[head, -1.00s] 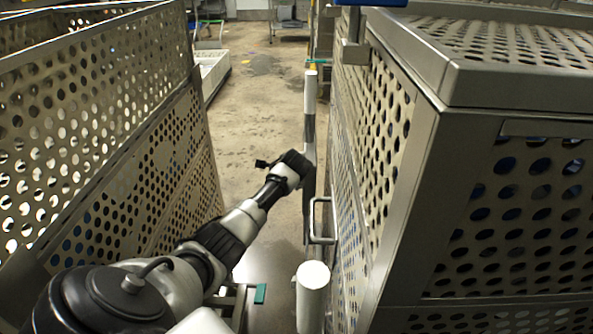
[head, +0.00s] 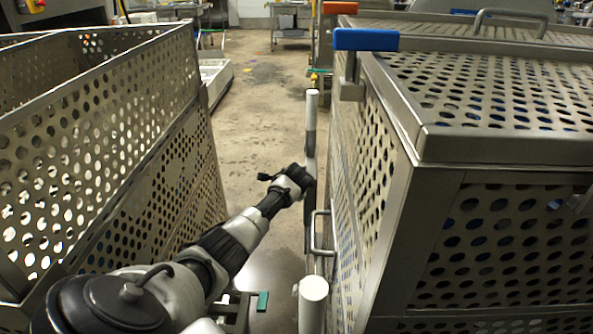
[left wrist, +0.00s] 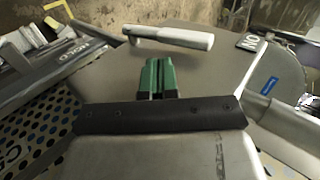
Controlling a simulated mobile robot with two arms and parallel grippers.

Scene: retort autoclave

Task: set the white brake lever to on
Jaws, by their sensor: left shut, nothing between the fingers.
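The white brake lever (left wrist: 180,38) shows in the left wrist view as a white grip on a thin arm, lying across a grey plate with its grip end to the right. A white label (left wrist: 250,42) with upside-down letters that seem to read ON sits to the right of the grip end. My left gripper (left wrist: 158,64) has green fingertips, is shut and empty, and shows just below the lever in the picture; I cannot tell whether it touches. In the head view my left wrist hides the fingers and the lever.
A perforated metal basket (head: 130,125) stands on the left and a lidded perforated basket (head: 480,145) on the right. A blue handle (head: 366,39) and a grey side handle (head: 318,232) are on the right one. The floor aisle (head: 262,120) between is clear.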

